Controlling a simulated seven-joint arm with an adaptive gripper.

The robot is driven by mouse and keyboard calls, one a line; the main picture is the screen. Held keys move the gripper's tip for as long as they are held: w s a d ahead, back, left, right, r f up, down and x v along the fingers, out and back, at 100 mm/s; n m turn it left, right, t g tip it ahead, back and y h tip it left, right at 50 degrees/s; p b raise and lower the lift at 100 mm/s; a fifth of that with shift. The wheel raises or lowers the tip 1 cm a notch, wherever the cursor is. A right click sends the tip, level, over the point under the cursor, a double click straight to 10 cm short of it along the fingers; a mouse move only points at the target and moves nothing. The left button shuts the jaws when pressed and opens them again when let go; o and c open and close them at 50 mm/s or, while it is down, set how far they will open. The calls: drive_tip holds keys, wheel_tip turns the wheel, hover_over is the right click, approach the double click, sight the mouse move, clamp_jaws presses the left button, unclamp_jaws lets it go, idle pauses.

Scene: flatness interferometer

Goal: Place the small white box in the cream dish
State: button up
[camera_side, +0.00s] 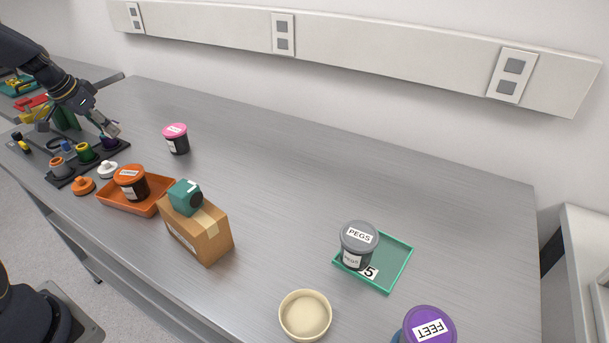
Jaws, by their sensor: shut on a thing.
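The cream dish (305,315) is a round, shallow, empty bowl near the front edge of the bench, right of the picture's middle. My gripper (110,128) is far away at the upper left, low above the black rack. It is shut on a small pale thing at its tip. That thing is too small and too far off to tell whether it is the small white box. No other white box shows clearly.
The black rack (64,172) holds several coloured cylinders. A purple-lidded jar (430,325) is right of the dish. The bench's back is mostly clear.

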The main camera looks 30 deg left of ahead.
drive_tip(key=shift+s+d+r, duration=0.25)
drive_tip(key=shift+s+d, duration=0.1)
drive_tip(key=shift+s, duration=0.2)
drive_tip(key=w+d+f+m+h, duration=0.1)
drive_tip(key=w+d+m, duration=0.15)
drive_tip(key=d, duration=0.55)
drive_tip(key=w+d+f+m+h, duration=0.15)
drive_tip(key=w+d, duration=0.25)
drive_tip(key=d, duration=0.5)
drive_tip(key=m+g+h, duration=0.2)
drive_tip(key=m+g, duration=0.3)
drive_tip(key=m, duration=0.9)
hover_over(307, 318)
drive_tip(key=a, duration=0.2)
drive_tip(key=shift+d+f, duration=0.15)
drive_tip(key=shift+f, duration=4.35)
